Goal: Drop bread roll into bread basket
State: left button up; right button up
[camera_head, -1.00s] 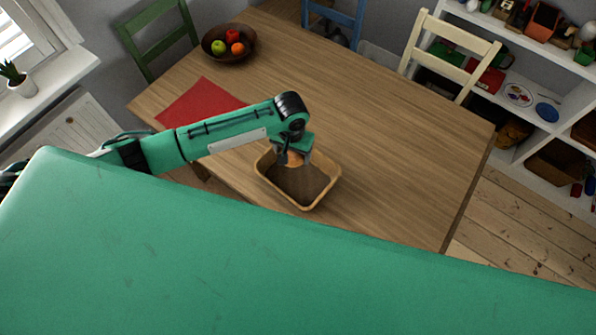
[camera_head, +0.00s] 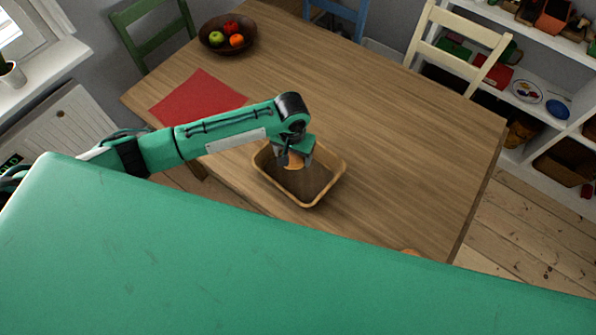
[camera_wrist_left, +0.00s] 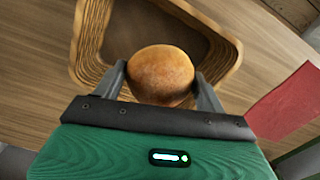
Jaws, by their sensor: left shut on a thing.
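The bread roll (camera_wrist_left: 161,75) is round and golden brown. My left gripper (camera_head: 295,160) is shut on it, with one finger on each side in the left wrist view (camera_wrist_left: 162,80). In the head view the bread roll (camera_head: 293,161) shows partly behind the gripper. The bread basket (camera_head: 327,187) is a tan, rounded rectangular tray with a dark inside, standing on the table. The roll is over the basket's far part in the head view; its exact height is hard to tell. The basket's ribbed wall (camera_wrist_left: 222,62) also shows in the left wrist view. My right gripper is not in view.
The wooden table (camera_head: 400,130) has free room right of the basket. A red cloth (camera_head: 196,98) lies to the left, and a dark fruit bowl (camera_head: 228,45) stands at the back. A small tan thing (camera_head: 410,252) peeks out at the near edge. Chairs stand around the table.

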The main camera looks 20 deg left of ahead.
pick_arm(q)
jog(key=o, duration=0.9)
jog(key=shift+o, duration=0.7)
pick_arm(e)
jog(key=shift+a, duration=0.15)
pick_arm(q)
jog(key=shift+r, duration=0.1)
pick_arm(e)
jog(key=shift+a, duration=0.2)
pick_arm(q)
notch_tip(320, 180, up, 14)
jog(key=b, duration=0.2)
jog(key=shift+b, duration=0.3)
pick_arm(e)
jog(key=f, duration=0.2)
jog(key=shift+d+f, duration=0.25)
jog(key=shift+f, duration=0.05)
pick_arm(q)
jog(key=shift+f, duration=0.25)
